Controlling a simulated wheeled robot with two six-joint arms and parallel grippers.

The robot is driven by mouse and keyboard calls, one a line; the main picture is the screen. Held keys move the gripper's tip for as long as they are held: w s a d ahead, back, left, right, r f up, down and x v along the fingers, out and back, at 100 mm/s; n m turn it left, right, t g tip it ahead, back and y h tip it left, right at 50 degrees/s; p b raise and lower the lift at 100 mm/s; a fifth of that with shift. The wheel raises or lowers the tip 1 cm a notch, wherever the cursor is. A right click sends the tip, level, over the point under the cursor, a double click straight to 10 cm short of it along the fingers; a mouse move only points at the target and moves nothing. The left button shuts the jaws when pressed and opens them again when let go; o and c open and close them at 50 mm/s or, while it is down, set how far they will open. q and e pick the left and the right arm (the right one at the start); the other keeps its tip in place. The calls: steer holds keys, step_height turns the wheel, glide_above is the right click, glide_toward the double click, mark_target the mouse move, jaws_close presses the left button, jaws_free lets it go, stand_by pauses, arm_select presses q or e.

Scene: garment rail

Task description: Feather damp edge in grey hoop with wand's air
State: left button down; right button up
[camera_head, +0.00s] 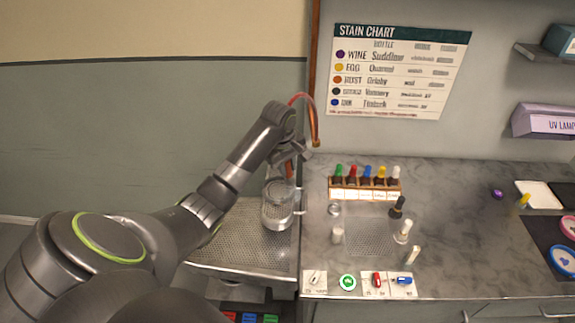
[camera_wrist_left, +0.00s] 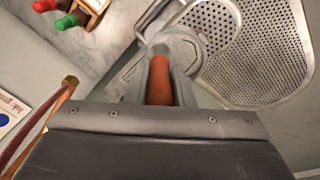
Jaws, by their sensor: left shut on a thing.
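My left gripper (camera_head: 287,160) is at the end of the arm reaching over the perforated metal drain tray. It is shut on an orange-red handle, likely the wand (camera_wrist_left: 160,80), which shows between the fingers in the left wrist view. Below the gripper stands a grey, partly see-through cylinder (camera_head: 277,212); the wand's lower end is at or in it, and I cannot tell which. A red-orange hose (camera_head: 313,112) with a brass end arcs beside the gripper. I cannot make out a grey hoop; a pink hoop (camera_head: 568,227) and a blue hoop (camera_head: 564,261) sit at the right edge. My right gripper is not in view.
The drain tray (camera_head: 235,250) lies left of the marble counter (camera_head: 465,210). A rack (camera_head: 365,190) of colour-capped bottles, several loose bottles and a row of small marked items (camera_head: 347,282) stand on the counter. A stain chart (camera_head: 400,72) hangs behind. The counter's middle right is mostly clear.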

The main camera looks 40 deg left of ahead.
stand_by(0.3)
arm_select(q)
steer(key=shift+w+a, duration=0.8)
steer(key=shift+a, duration=0.1)
steer(key=shift+a, duration=0.15)
steer(key=shift+w+a, duration=0.1)
steer(key=shift+a, duration=1.05)
steer(key=shift+a, duration=0.1)
steer(key=s+a, duration=0.2)
steer(key=s, duration=0.4)
stand_by(0.5)
